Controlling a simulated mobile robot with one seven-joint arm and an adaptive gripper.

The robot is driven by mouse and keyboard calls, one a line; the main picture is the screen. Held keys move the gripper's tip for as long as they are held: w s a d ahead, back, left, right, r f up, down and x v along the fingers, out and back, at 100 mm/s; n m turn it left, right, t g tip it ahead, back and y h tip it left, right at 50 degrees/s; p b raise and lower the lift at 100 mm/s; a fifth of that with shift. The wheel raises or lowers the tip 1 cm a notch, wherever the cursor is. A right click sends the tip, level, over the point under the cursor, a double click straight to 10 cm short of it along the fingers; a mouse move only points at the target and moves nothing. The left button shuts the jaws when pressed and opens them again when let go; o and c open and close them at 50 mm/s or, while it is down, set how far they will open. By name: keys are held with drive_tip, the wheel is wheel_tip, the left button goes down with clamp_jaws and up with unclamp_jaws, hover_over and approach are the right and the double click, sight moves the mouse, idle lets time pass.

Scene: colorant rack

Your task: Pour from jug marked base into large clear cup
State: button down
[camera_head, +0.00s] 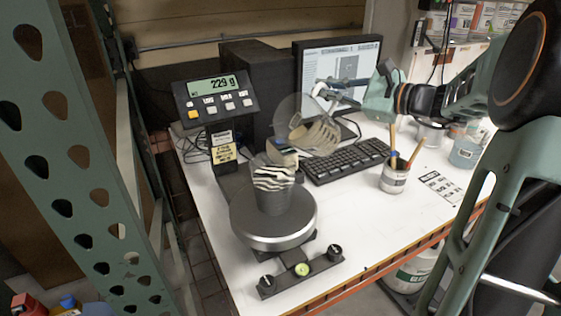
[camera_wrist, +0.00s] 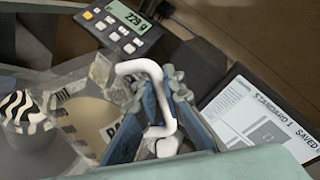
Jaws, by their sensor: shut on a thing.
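My gripper (camera_head: 338,92) is shut on the white handle (camera_wrist: 155,85) of a clear jug. The jug (camera_head: 318,138) is tilted, with beige material inside; part of its printed label shows in the wrist view (camera_wrist: 108,130). A cup with black-and-white wavy stripes (camera_head: 272,180) stands upright on the round scale platform (camera_head: 250,232); it also shows at the left of the wrist view (camera_wrist: 28,115). The jug is held above and to the right of the cup in the head view. No stream between them can be made out.
The scale display (camera_head: 215,92) reads 229 g. A monitor (camera_head: 338,62) and keyboard (camera_head: 345,160) stand behind. A holder with brushes (camera_head: 394,176) and a blue-tinted container (camera_head: 466,152) are at right. A green perforated post (camera_head: 75,160) is at left.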

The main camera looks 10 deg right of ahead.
sight(320, 87)
drive_tip(key=shift+s+a+r, duration=0.1)
drive_tip(key=shift+a+r, duration=0.05)
drive_tip(key=shift+a, duration=0.2)
drive_tip(key=shift+d, duration=0.1)
drive_tip(key=shift+n, duration=0.3)
drive_tip(key=shift+s+a+r+n+h+b, duration=0.2)
drive_tip(key=shift+s+a+n+b, duration=0.1)
drive_tip(key=shift+a+n+b, duration=0.3)
drive_tip(key=shift+s+a+r+n+h+b, duration=0.15)
drive_tip(key=shift+s+a+n+b, duration=0.2)
drive_tip(key=shift+b, duration=0.45)
idle(4.3)
